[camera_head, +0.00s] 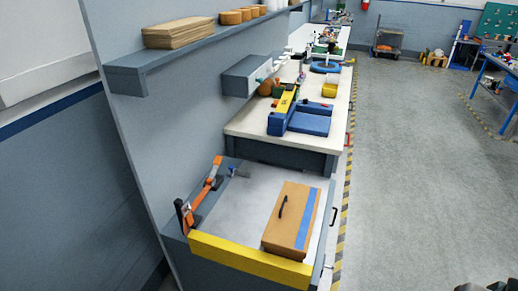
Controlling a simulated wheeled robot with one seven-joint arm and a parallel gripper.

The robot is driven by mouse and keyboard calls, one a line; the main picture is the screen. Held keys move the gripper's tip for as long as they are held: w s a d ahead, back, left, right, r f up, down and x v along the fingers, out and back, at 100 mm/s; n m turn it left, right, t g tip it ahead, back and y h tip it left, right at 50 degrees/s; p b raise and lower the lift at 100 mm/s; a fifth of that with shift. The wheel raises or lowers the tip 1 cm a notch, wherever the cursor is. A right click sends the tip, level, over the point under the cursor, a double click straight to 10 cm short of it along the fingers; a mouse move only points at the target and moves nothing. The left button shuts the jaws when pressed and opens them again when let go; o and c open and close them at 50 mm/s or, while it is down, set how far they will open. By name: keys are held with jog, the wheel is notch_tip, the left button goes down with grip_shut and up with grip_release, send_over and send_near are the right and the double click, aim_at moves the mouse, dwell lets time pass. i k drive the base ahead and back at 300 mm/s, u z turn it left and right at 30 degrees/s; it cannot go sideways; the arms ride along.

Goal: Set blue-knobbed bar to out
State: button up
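A grey box (250,75) is fixed to the wall panel above the white bench. Small bars or fittings (262,80) stick out at its right side; they are too small for me to tell which has a blue knob or how far each is out. Round brown and green pieces (266,88) show just below and to the right of the box. My gripper is not in view.
In front stands a grey tray-like unit with a yellow front edge (245,259), a brown box (290,218) with a blue stripe, and an orange arm (205,190). Blue and yellow fixtures (305,121) sit on the bench (240,127). Open floor (420,180) lies to the right.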

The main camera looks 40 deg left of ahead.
aim_at(232, 172)
jog(key=i, duration=3.25)
jog(key=u, duration=3.5)
jog(key=i, duration=0.5)
